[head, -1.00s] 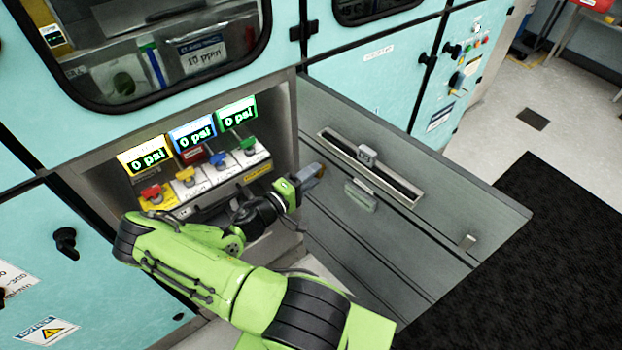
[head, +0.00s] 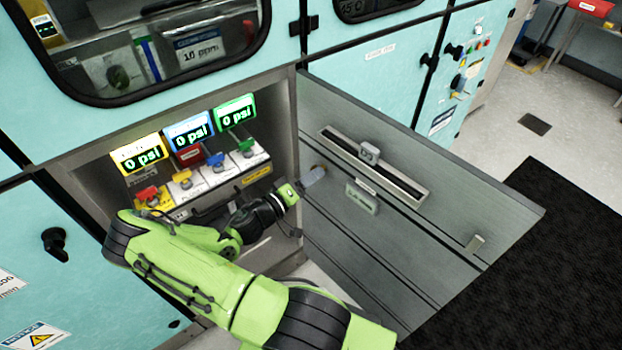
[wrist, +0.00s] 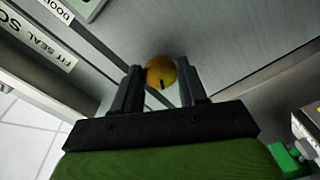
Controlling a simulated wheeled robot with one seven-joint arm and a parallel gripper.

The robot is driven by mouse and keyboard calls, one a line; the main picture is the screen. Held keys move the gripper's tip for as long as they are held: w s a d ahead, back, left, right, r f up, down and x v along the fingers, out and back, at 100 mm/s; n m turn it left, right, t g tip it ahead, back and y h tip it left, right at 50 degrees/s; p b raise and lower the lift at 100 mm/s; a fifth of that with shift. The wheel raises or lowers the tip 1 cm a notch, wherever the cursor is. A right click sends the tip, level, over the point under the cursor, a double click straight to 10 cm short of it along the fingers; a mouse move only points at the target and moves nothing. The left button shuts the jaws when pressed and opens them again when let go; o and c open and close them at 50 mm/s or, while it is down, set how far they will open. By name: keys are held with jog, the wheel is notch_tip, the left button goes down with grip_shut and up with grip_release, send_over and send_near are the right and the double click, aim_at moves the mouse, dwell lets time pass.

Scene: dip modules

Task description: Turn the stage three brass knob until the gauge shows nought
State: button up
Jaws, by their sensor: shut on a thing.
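A round brass knob (wrist: 160,71) with a dark mark sits against a grey panel in the wrist view. My gripper (wrist: 159,88) is shut on it, one dark finger on each side. In the head view my gripper (head: 314,176) is at the inner face of the open grey door, and the knob is mostly hidden by the fingers. Three lit gauges, yellow (head: 138,155), blue (head: 189,130) and green (head: 235,113), each read 0 psi. I cannot tell which belongs to stage three.
Below the gauges are red (head: 148,194), yellow (head: 183,177), blue (head: 215,160) and green (head: 246,147) handles. The open grey door (head: 440,215) stands to the right, with a slotted bar (head: 400,180) on it. A black mat (head: 545,240) lies on the floor.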

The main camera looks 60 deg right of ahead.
jog(key=shift+f, duration=0.1)
jog(key=o, duration=1)
jog(key=p+v, duration=0.1)
jog(key=v, duration=1.4)
jog(key=shift+w+a+p, duration=0.2)
jog(key=shift+a+p, duration=0.1)
jog(key=shift+a, duration=0.05)
